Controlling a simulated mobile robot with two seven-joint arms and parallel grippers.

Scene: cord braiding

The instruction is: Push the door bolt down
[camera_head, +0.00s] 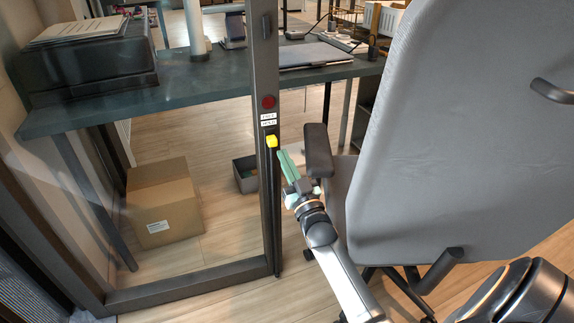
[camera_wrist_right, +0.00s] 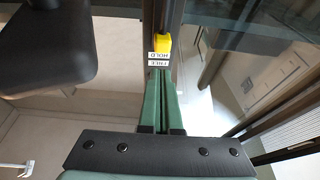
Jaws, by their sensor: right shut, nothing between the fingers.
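The door bolt shows as a yellow knob (camera_head: 271,141) on the dark upright door post (camera_head: 262,60), just below two small white labels (camera_head: 268,119). The labels read HOLD and FREE, upside down in the right wrist view (camera_wrist_right: 159,58), where the yellow knob (camera_wrist_right: 162,41) sits beyond the fingertips. My right gripper (camera_head: 281,153) has green fingers, pressed together and empty. Its tips are just right of and slightly below the knob in the head view, apart from it in the picture. The fingers (camera_wrist_right: 160,75) point toward the post. My left gripper is not in view.
A red round button (camera_head: 268,102) is on the post above the labels. A grey office chair (camera_head: 440,130) stands close on the right, its armrest (camera_head: 318,150) near my right gripper. Behind the door frame are a desk (camera_head: 200,80) and a cardboard box (camera_head: 163,200).

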